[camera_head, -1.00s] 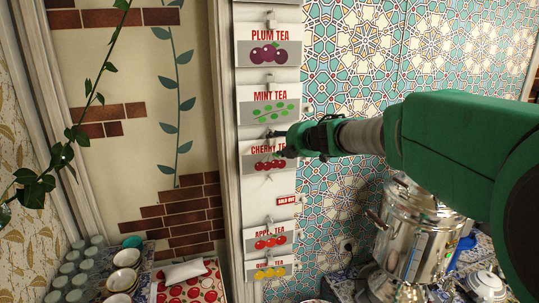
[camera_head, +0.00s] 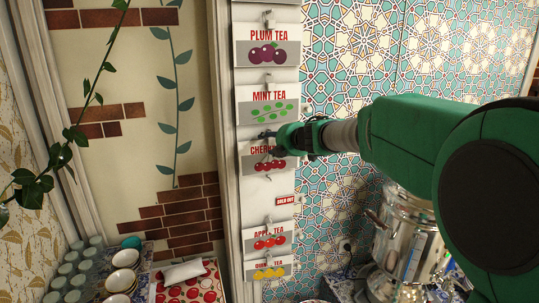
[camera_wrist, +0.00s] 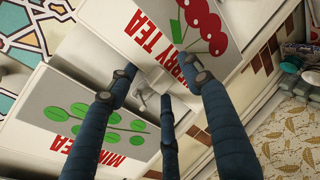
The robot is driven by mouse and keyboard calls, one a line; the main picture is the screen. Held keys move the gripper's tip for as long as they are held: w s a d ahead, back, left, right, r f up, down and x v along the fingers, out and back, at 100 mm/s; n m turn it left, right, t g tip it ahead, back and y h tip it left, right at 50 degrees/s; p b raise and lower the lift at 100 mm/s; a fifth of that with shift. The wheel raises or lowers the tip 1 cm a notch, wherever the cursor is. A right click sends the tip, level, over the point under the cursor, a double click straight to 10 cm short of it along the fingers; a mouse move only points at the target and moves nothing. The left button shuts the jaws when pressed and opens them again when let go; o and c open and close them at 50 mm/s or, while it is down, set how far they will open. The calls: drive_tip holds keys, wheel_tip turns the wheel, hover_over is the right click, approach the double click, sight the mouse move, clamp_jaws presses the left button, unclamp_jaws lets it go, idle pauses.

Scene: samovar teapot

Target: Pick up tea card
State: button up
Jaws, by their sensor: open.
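Several tea cards hang in a column on a white board in the head view. The cherry tea card (camera_head: 283,164) hangs mid-column, its title partly hidden by my gripper (camera_head: 268,141). The mint tea card (camera_head: 267,106) hangs just above it, and the plum tea card (camera_head: 267,46) is higher. In the wrist view my open gripper (camera_wrist: 161,82) has its fingers spread at the top edge of the cherry tea card (camera_wrist: 172,50). The mint tea card (camera_wrist: 85,118) lies behind the left finger there. I cannot tell whether any finger touches a card.
An apple tea card (camera_head: 267,240) and a quince-like yellow-fruit card (camera_head: 268,270) hang lower, with a red "sold out" tag (camera_head: 285,200) above. A metal samovar (camera_head: 405,240) stands at right. Cups (camera_head: 122,270) stand at lower left. A small hook (camera_wrist: 142,97) shows between my fingers.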

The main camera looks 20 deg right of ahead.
drive_tip(key=shift+c, duration=0.5)
drive_tip(key=shift+f, duration=0.1)
clamp_jaws()
drive_tip(key=shift+r+p, duration=0.3)
drive_tip(key=shift+r, duration=0.55)
drive_tip(key=s+d+b, duration=0.1)
drive_tip(key=s+d, duration=0.2)
drive_tip(key=s, duration=1.4)
drive_tip(key=shift+s, duration=0.4)
drive_tip(key=w+a+f+n+b, duration=0.1)
drive_tip(key=w+f+b, duration=0.3)
drive_tip(key=f, duration=0.5)
drive_tip(key=w+a+f+n+b, duration=0.1)
drive_tip(key=w+f+b, duration=0.4)
drive_tip(key=f, duration=0.4)
drive_tip(key=shift+a+f+y, duration=0.2)
drive_tip(key=shift+y, duration=0.1)
